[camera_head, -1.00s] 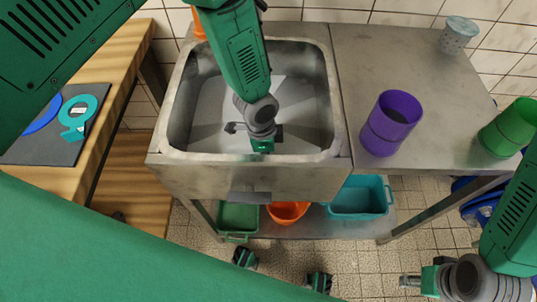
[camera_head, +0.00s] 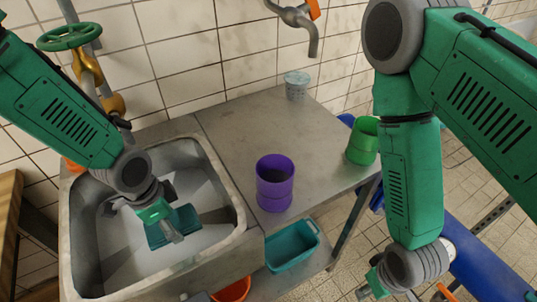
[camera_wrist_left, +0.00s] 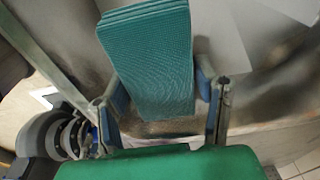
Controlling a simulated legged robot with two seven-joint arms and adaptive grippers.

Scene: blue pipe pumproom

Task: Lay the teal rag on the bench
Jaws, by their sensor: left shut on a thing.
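The folded teal rag (camera_wrist_left: 150,65) is between the fingers of my left gripper (camera_wrist_left: 165,112) in the left wrist view. In the head view, my left gripper (camera_head: 172,232) is shut on the rag (camera_head: 186,219) over the basin of the steel sink (camera_head: 235,243). I cannot tell whether the rag touches the basin. The steel bench top (camera_head: 230,130) extends right from the sink. My right gripper (camera_head: 372,288) is low at the bottom edge, off the bench; its fingers are too small and cut off to judge.
A tap (camera_head: 300,20) hangs above. A teal bin (camera_head: 292,247) sits below. The bench middle is clear.

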